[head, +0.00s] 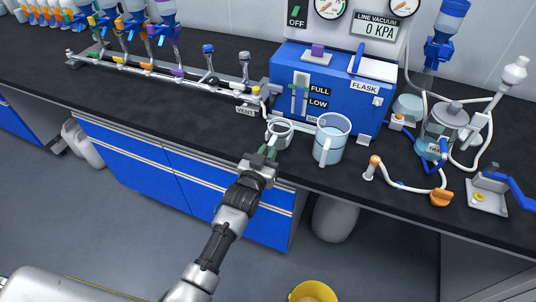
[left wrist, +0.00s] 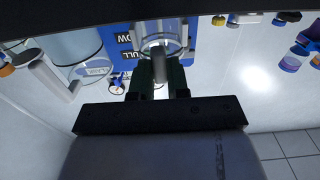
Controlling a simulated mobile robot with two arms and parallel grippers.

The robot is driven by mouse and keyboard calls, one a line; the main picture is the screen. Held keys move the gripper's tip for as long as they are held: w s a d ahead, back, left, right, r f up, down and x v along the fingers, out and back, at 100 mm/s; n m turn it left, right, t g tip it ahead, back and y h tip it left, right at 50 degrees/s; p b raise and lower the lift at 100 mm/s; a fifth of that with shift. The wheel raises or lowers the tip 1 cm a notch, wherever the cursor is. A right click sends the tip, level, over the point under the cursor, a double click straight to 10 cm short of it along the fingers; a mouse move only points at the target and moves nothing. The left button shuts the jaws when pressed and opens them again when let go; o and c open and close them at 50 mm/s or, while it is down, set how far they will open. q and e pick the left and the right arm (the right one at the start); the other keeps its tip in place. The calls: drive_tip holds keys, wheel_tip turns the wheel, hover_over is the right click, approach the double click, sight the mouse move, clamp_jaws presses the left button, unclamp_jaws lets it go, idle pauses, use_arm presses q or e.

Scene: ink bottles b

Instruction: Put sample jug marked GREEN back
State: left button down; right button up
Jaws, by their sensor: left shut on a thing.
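A small clear jug (head: 279,133) stands at or just above the front edge of the black bench, left of a larger clear jug. My left gripper (head: 267,152) is shut on the small jug's near side, at its handle. In the left wrist view, the small jug (left wrist: 163,32) shows beyond the fingers (left wrist: 160,76), with its handle between them. I cannot read a GREEN marking on it, and I cannot tell whether its base touches the bench. My right gripper is not in view.
The larger jug (head: 330,140) with liquid stands close on the right. A blue pump box (head: 290,75) is behind. A metal manifold (head: 150,68) with blue-topped funnels runs left. Hoses and a trap flask (head: 440,125) are at right. The front left bench (head: 150,105) is clear.

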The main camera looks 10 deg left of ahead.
use_arm(q)
drive_tip(key=shift+f, duration=0.4)
drive_tip(key=shift+f, duration=0.15)
drive_tip(key=c, duration=1.1)
unclamp_jaws()
